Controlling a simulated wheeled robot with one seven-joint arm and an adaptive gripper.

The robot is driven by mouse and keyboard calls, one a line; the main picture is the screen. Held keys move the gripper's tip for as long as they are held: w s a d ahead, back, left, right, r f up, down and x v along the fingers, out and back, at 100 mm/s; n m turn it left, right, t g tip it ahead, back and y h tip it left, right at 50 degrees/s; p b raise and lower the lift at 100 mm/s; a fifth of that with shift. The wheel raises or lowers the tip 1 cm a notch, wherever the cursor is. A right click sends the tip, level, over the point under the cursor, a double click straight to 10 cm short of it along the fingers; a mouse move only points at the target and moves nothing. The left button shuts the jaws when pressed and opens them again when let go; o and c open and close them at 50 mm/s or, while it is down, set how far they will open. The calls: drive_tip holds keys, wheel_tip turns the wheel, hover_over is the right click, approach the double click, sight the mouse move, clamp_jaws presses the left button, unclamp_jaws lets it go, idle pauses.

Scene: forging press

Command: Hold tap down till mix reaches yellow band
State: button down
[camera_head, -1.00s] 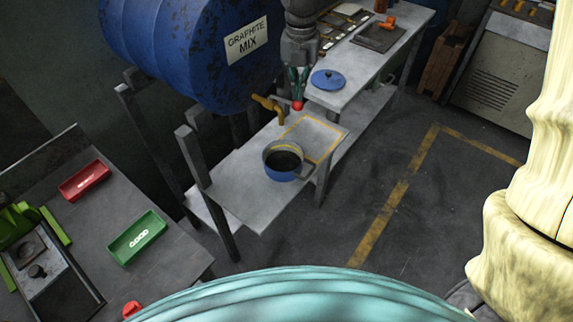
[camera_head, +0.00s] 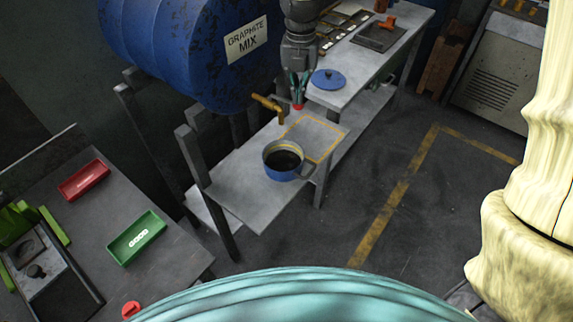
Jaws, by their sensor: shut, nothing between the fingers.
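A blue drum (camera_head: 170,40) labelled "GRAPHITE MIX" lies on its side on a dark stand. Its brass tap (camera_head: 268,104) sticks out at the lower right of the drum. A blue pot (camera_head: 284,172) stands on the grey shelf below, in front of the tap, with dark mix (camera_head: 284,160) inside. A pale yellowish band (camera_head: 291,146) shows on its inner wall above the mix. My gripper (camera_head: 297,104) points down, shut and empty, just right of the tap at a red part. Whether it touches the tap lever cannot be told.
A yellow-outlined square (camera_head: 315,138) marks the shelf beside the pot. A blue lid (camera_head: 328,79) lies on the bench behind. A red tray (camera_head: 84,180) and a green tray (camera_head: 137,238) sit on the left table. Open floor lies to the right.

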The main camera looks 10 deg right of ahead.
drive_tip(key=shift+f+b, duration=0.3)
drive_tip(key=shift+f, duration=1.05)
idle(6.7)
